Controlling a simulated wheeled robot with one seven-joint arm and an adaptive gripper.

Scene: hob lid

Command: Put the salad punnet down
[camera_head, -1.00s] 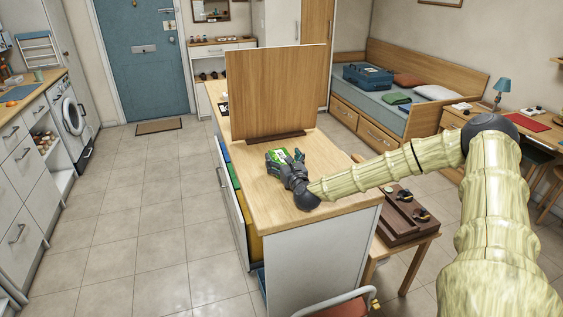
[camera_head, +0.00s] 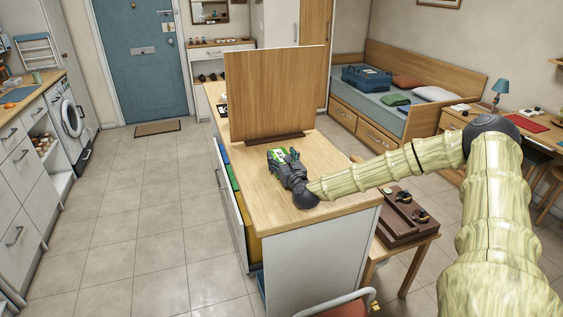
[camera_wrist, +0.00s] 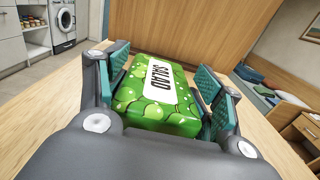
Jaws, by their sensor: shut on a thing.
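The salad punnet (camera_wrist: 160,92) is a green box with a leaf pattern and a white label reading SALAD. In the wrist view it lies between the two teal-padded fingers of my gripper (camera_wrist: 165,95), which is shut on it. In the head view my gripper (camera_head: 287,160) is low over the wooden counter top (camera_head: 300,205), and only a green bit of the punnet shows beside the fingers. I cannot tell whether the punnet's underside touches the counter.
An upright wooden panel (camera_head: 275,95) stands across the counter just beyond my gripper. The counter top nearer to me is bare. A small side table with a dark brown rack (camera_head: 405,212) stands right of the counter. Open floor (camera_head: 140,220) lies to the left.

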